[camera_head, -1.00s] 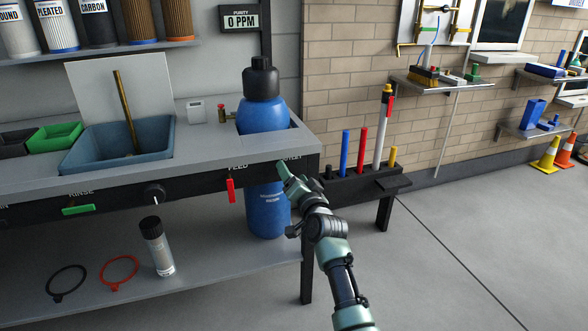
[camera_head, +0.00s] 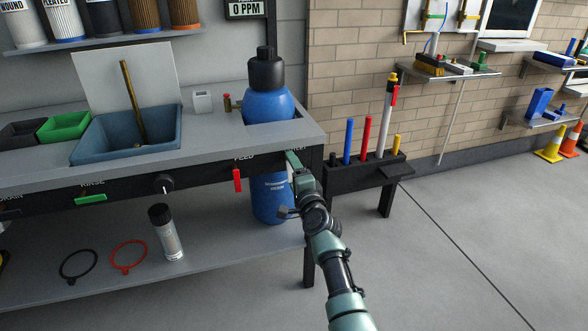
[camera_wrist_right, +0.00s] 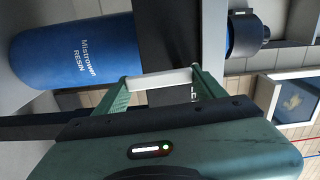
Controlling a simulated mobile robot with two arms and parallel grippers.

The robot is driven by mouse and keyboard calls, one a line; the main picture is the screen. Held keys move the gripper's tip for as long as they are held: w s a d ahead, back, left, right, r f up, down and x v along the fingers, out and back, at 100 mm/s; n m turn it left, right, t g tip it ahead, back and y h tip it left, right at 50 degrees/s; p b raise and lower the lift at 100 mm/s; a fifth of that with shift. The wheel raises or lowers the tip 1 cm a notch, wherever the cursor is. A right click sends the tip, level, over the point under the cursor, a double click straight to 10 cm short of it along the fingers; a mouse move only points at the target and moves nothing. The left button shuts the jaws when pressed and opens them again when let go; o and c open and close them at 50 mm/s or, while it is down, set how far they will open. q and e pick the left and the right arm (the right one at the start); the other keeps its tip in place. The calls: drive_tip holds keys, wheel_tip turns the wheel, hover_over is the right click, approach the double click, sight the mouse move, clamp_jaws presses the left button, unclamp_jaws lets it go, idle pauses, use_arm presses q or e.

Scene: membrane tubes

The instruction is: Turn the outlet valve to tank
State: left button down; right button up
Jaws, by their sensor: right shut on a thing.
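The outlet valve's handle shows in the right wrist view as a pale bar (camera_wrist_right: 157,79) between the green fingers of my right gripper (camera_wrist_right: 161,84). The gripper is shut on it. In the head view my right gripper (camera_head: 292,160) is at the right end of the dark front panel (camera_head: 208,178); it hides the handle and most of the outlet label. Part of that label shows in the wrist view. The blue resin tank (camera_head: 268,108) stands behind the panel and also shows in the wrist view (camera_wrist_right: 75,50). My left gripper is not in view.
Left along the panel are the red feed lever (camera_head: 237,180), hanging down, a black knob (camera_head: 164,184) and the green rinse lever (camera_head: 90,199), lying level. A black rack with coloured tubes (camera_head: 367,172) stands just right of my arm.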

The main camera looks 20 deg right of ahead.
drive_tip(key=shift+m, duration=0.5)
drive_tip(key=o, duration=1.4)
drive_tip(key=shift+c, duration=0.2)
